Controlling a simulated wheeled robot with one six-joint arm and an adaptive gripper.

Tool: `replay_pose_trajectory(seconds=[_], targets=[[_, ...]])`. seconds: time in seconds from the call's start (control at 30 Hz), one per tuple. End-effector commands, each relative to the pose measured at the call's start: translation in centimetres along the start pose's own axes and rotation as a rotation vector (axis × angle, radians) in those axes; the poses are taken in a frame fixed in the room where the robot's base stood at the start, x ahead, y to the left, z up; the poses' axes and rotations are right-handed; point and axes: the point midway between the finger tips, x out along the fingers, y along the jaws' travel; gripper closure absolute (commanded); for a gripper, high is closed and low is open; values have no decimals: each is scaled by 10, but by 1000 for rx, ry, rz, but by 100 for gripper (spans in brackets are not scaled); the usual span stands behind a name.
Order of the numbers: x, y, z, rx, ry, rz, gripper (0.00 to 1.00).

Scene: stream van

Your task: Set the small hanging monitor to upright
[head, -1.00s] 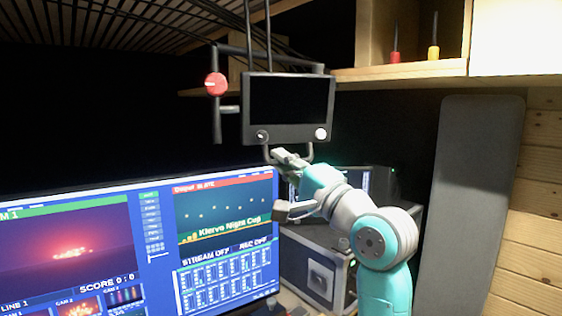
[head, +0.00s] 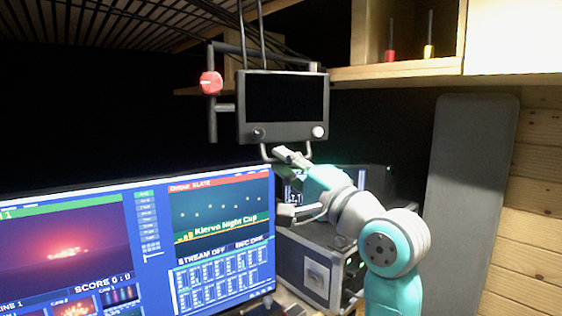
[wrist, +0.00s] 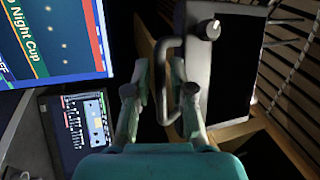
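The small hanging monitor (head: 284,97) hangs from a dark bracket in the head view, with a blank black screen and a knob at each lower corner. Its tilt is hard to judge. A grey U-shaped handle (head: 309,153) hangs below its lower edge. In the wrist view the handle (wrist: 161,75) lies between the spread fingers of my gripper (wrist: 159,92); contact cannot be told.
A red knob (head: 211,83) sits on the bracket's left side. A large lit screen (head: 100,250) stands below left. A laptop (wrist: 78,125) sits on a black case (head: 312,262) behind my gripper. A wooden shelf (head: 400,72) is at upper right.

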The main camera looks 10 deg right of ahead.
Motion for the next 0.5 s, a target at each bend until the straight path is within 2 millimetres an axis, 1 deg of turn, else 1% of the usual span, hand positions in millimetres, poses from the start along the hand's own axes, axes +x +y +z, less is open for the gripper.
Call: replay_pose_trajectory(seconds=[0.3,0.5], targets=[[-62,0,-1,-2,4,1,78],[-93,1,-1,-2,3,1,78]])
